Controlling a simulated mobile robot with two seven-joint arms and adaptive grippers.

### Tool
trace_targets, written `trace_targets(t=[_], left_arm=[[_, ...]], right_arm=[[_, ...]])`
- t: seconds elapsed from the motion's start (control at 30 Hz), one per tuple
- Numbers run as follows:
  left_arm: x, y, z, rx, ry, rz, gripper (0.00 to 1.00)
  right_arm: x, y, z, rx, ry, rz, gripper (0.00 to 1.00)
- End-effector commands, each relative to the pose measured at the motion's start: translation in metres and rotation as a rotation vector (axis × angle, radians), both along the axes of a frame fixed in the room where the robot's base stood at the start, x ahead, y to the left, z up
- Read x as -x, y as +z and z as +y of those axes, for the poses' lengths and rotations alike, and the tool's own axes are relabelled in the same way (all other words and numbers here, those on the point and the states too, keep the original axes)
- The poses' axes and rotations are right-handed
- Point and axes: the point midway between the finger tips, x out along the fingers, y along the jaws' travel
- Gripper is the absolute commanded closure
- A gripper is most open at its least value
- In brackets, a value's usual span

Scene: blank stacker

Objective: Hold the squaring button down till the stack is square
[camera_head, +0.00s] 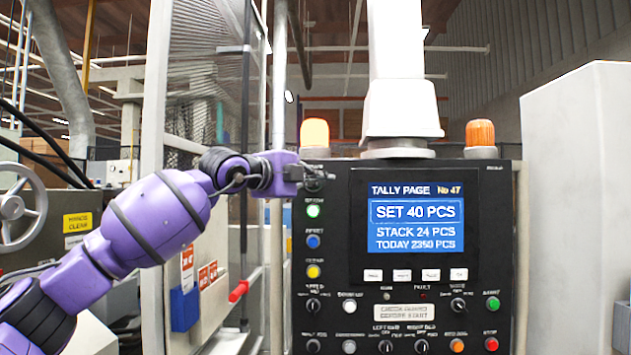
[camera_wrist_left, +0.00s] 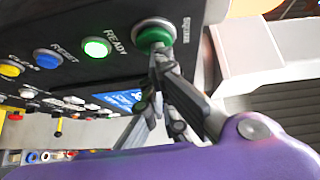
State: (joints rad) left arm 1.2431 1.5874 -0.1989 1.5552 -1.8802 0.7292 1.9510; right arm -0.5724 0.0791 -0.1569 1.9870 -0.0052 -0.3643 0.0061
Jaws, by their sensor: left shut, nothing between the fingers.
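A green push button (camera_wrist_left: 153,35) in a metal ring sits at the end of the button row in the left wrist view. Its small label is too blurred to read, so I cannot confirm it is the squaring button. My left gripper (camera_head: 320,178) is shut and empty at the panel's upper left, hiding that button in the head view. In the wrist view its fingertips (camera_wrist_left: 158,62) overlap the button's lower edge; I cannot tell if they touch or press it. No stack shows in either view. My right gripper is out of view.
The black control panel (camera_head: 335,225) carries a lit READY lamp (camera_head: 313,211), a blue RESET button (camera_head: 313,241) and a yellow button (camera_head: 313,271) below my gripper. The screen (camera_head: 416,218) reads SET 40 PCS, STACK 24 PCS. A mesh guard (camera_head: 205,90) stands at left.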

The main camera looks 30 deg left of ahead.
Motion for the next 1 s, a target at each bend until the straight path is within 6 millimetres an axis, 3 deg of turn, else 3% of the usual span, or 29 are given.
trace_targets(t=[1.0], left_arm=[[-0.002, -0.0047, 0.0026, 0.0, 0.006, 0.008, 1.0]], right_arm=[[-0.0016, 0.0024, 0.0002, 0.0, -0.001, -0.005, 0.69]])
